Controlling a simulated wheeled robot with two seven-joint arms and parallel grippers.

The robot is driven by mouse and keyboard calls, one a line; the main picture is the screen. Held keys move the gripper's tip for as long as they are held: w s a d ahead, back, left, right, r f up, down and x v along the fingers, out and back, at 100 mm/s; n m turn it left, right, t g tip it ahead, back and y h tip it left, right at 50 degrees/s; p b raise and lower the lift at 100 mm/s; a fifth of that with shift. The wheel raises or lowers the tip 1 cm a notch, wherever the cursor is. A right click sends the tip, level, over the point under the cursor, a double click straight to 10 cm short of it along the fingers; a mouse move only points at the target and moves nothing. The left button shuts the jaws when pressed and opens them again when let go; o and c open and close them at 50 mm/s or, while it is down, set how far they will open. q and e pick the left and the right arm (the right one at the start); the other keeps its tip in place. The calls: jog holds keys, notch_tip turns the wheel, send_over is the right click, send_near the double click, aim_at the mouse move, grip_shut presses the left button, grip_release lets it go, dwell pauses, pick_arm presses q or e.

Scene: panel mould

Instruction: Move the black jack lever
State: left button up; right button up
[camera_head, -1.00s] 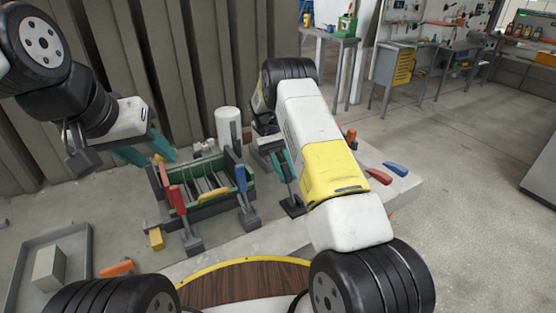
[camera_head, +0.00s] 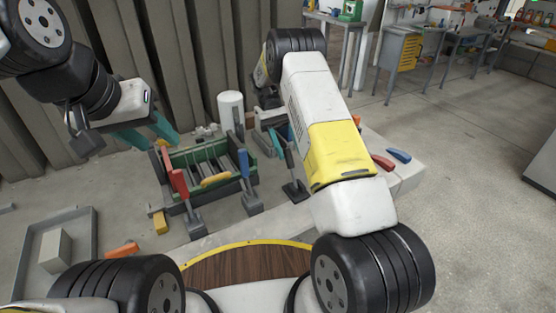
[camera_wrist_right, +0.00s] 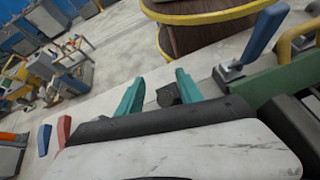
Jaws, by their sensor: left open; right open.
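The black jack lever (camera_head: 291,163) stands tilted on its dark base, right of the green mould (camera_head: 253,183) in the head view. My right gripper (camera_head: 278,140) is close to the lever's upper part, mostly hidden by my right arm. In the right wrist view my right gripper (camera_wrist_right: 160,92) has its two teal fingers apart, with a dark block between them in the picture. I cannot tell whether that is the lever or whether it touches a finger. My left gripper (camera_head: 150,132) is open and empty, above and left of the mould.
A red lever (camera_head: 178,182) and a blue lever (camera_head: 244,164) stand along the mould's front. A white cylinder (camera_head: 231,112) stands behind it. Red (camera_head: 383,162) and blue (camera_head: 398,155) handles lie on the pale slab at right. A grey tray (camera_head: 89,240) is at left.

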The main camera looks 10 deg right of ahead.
jog(key=s+a+r, duration=0.1)
jog(key=s+a, duration=0.3)
jog(key=s, duration=1.1)
jog(key=shift+s, duration=0.15)
jog(key=shift+r, duration=0.15)
jog(key=s+d+r+t+y, duration=0.2)
jog(key=r+t, duration=0.7)
jog(key=s+d+r+t+y, duration=0.2)
jog(key=s+r+t+y, duration=0.1)
jog(key=r+t, duration=0.5)
jog(key=shift+s+r+m+t, duration=0.2)
jog(key=shift+r+m+t, duration=0.2)
jog(key=shift+r, duration=0.75)
jog(key=shift+d, duration=0.1)
